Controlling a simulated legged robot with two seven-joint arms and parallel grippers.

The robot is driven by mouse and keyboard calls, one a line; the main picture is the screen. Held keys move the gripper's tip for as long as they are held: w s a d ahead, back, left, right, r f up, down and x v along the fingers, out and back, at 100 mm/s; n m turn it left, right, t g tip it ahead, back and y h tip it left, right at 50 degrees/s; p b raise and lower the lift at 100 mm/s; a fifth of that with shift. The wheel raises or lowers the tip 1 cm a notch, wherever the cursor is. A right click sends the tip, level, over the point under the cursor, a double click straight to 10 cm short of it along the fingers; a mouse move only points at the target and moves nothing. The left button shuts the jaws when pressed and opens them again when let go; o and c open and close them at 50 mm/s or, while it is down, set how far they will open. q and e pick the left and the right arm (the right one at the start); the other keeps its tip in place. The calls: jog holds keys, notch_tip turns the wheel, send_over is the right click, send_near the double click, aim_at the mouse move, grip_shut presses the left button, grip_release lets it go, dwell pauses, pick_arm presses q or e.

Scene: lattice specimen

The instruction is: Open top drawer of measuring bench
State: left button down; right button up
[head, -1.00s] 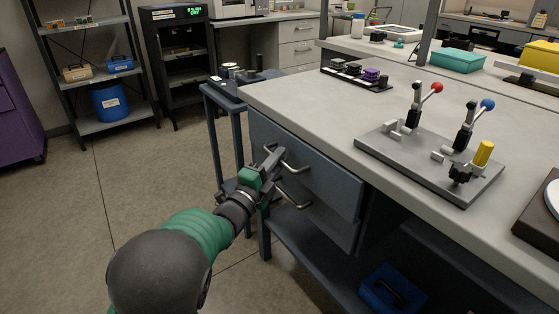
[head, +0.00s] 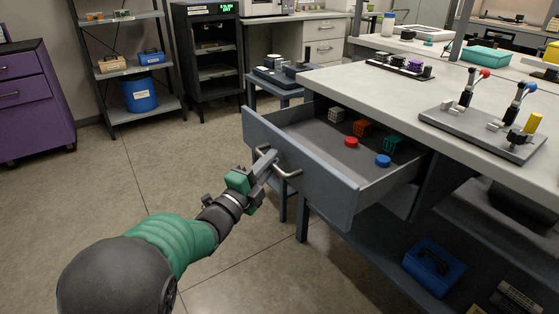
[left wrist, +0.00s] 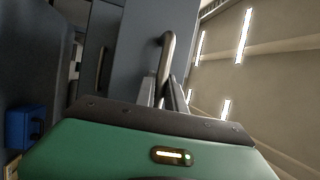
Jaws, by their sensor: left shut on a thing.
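The measuring bench (head: 345,77) stands at the right of the head view. Its top drawer (head: 310,179) is pulled well out. My left gripper (head: 268,160) is shut on the drawer's metal handle (head: 288,174). The left wrist view shows the handle (left wrist: 166,58) between the fingers (left wrist: 165,92). My right gripper is not in view.
A fixture plate with levers (head: 470,133) stands on the bench top. A blue toolbox (head: 433,266) sits on the lower shelf. A small side table (head: 275,84) stands behind the drawer. A purple cabinet (head: 35,105) is at far left. The floor left of the drawer is clear.

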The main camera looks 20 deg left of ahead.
pick_arm(q)
jog(key=s, duration=0.1)
jog(key=s+a, duration=0.2)
jog(key=shift+s+a+f, duration=0.1)
jog(key=shift+f, duration=0.2)
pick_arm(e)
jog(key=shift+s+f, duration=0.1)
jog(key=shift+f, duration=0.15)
pick_arm(q)
jog(key=c, duration=1.4)
grip_release()
jog(key=shift+r, duration=0.1)
jog(key=shift+a, duration=0.1)
